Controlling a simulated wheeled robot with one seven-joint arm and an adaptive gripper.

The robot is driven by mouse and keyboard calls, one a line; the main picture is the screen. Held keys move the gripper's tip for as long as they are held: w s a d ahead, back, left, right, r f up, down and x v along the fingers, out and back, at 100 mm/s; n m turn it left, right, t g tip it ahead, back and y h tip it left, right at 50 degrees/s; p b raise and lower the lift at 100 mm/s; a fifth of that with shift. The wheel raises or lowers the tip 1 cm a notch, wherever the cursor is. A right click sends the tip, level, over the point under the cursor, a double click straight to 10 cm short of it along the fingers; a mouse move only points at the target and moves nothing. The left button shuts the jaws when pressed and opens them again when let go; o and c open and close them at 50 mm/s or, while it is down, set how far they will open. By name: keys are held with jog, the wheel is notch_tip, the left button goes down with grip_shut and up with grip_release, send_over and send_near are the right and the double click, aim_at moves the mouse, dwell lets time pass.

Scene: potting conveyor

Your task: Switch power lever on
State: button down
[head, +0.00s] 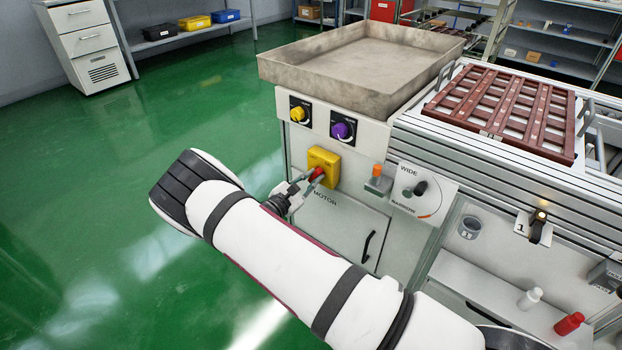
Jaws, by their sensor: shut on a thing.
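A yellow switch box (329,157) is mounted on the front panel of the machine, with the word MOTOR below it. A red lever (317,174) sticks out from its lower left. My gripper (311,180) has come to the box from the lower left and is shut on the red lever. The fingers hide part of the lever, and its exact angle is hard to tell.
A yellow knob (297,114) and a purple knob (341,130) sit above the box. To the right are an orange-topped button (378,171), a WIDE/NARROW dial (420,188) and a black lever (538,229). A grey tray (330,84) tops the machine. Green floor at left is clear.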

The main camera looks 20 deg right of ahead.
jog(key=shift+m, duration=0.6)
jog(key=c, duration=1.6)
grip_release()
jog(key=shift+o, duration=0.2)
jog(key=v, duration=1.2)
